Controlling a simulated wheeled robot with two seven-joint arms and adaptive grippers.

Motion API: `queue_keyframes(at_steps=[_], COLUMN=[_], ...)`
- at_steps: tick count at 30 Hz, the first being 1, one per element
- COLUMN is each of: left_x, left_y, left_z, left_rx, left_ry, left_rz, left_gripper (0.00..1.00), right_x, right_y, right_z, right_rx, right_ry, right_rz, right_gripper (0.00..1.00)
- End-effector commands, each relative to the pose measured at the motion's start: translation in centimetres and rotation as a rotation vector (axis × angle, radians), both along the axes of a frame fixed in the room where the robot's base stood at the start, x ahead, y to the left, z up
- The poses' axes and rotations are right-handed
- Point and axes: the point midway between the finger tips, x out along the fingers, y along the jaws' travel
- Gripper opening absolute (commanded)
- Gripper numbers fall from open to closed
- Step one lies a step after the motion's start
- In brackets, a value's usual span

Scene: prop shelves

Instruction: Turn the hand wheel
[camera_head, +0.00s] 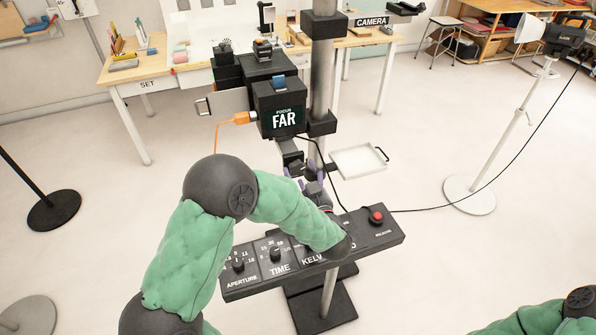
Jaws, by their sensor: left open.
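My left arm reaches over a black control panel (230,286), and my left gripper (303,170) is just beyond the panel, below the black camera box. Its purple-tipped fingers are apart, close to a dark part (291,154) under the box. I cannot make out a clear wheel shape there; the gripper and arm cover much of that spot, and contact cannot be told. The camera box (284,108) sits on a grey column (321,75), and its display reads "FOCUS FAR". My right gripper is out of view; only part of my right arm shows at the lower right.
The panel has knobs marked Aperture and Time and a red button (376,217) at right. A white tray (359,161) sits right of the column. A light stand (482,175) stands at right, a table (170,72) behind. Floor between is clear.

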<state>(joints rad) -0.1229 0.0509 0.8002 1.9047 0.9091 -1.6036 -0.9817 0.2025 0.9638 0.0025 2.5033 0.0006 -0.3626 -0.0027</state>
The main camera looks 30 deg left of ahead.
Motion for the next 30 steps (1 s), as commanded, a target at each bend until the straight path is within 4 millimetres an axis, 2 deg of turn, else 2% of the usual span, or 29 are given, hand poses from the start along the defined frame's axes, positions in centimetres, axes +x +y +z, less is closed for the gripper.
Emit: queue_keyframes(at_steps=[6,17,23,24,30], left_x=[1.4,1.7,1.7,1.7,1.7], left_y=[1.7,2.0,2.0,2.0,2.0], left_z=[-0.1,0.0,0.0,0.0,0.0], left_rx=[-0.002,-0.001,-0.002,-0.002,-0.004], left_ry=[0.000,0.000,0.000,0.000,-0.004], left_rz=[0.002,-0.001,0.000,0.000,-0.001], left_gripper=[0.73,0.73,0.19,0.16,0.16], right_x=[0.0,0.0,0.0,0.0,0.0], right_y=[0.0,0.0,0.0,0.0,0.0], right_z=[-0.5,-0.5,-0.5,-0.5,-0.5], right_rx=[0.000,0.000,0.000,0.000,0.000], right_ry=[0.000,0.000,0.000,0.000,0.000], right_rz=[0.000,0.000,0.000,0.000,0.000], right_gripper=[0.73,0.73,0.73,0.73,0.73])
